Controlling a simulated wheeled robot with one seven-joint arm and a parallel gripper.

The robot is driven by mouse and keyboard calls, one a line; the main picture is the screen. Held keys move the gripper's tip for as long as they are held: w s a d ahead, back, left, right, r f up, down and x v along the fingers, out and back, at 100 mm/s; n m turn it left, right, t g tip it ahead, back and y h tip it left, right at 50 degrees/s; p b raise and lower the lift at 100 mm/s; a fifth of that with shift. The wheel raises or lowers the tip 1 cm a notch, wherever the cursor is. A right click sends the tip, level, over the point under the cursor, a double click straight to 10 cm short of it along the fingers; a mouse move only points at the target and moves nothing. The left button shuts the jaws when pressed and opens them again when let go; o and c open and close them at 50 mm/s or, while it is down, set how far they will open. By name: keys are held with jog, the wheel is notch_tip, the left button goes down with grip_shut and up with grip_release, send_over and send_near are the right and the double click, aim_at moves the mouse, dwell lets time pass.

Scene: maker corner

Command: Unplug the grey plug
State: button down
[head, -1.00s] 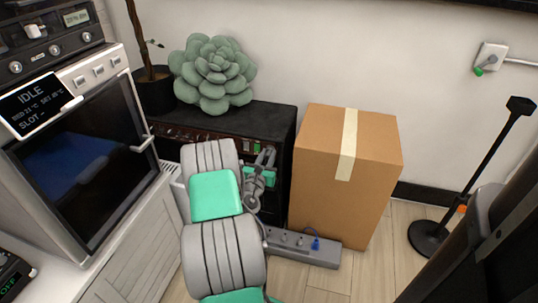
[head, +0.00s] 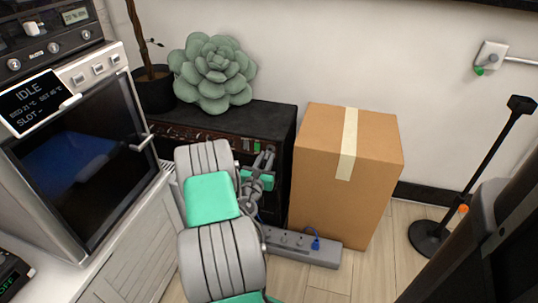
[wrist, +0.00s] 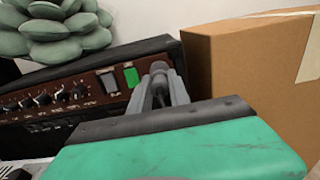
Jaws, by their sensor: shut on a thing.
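My gripper (head: 265,161) is in front of the right end of the black amplifier's (head: 225,120) control panel, with its fingers pointing toward it. In the wrist view the fingers (wrist: 160,82) are closed around a small grey plug (wrist: 158,72), with a dark part running back between them. The green lit switch (wrist: 131,77) is just left of the fingers. I cannot tell whether the plug's tip is inside a socket, because the fingers hide it. The grey power strip (head: 330,257) lies on the floor below, with a blue plug (head: 315,243) in it.
A cardboard box (head: 345,190) stands close to the right of the amplifier. A succulent (head: 213,75) sits on top of it. An oven-like machine (head: 85,150) on a cabinet is at the left. A black stand (head: 465,190) and a wall socket (head: 491,56) are at the right.

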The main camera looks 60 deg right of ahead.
aim_at(265, 161)
jog(key=shift+s+a+b, duration=0.15)
jog(key=shift+a+b, duration=0.15)
jog(key=shift+a, duration=0.65)
jog(key=shift+s+a+b, duration=0.15)
jog(key=shift+a+b, duration=0.15)
jog(key=shift+a, duration=0.65)
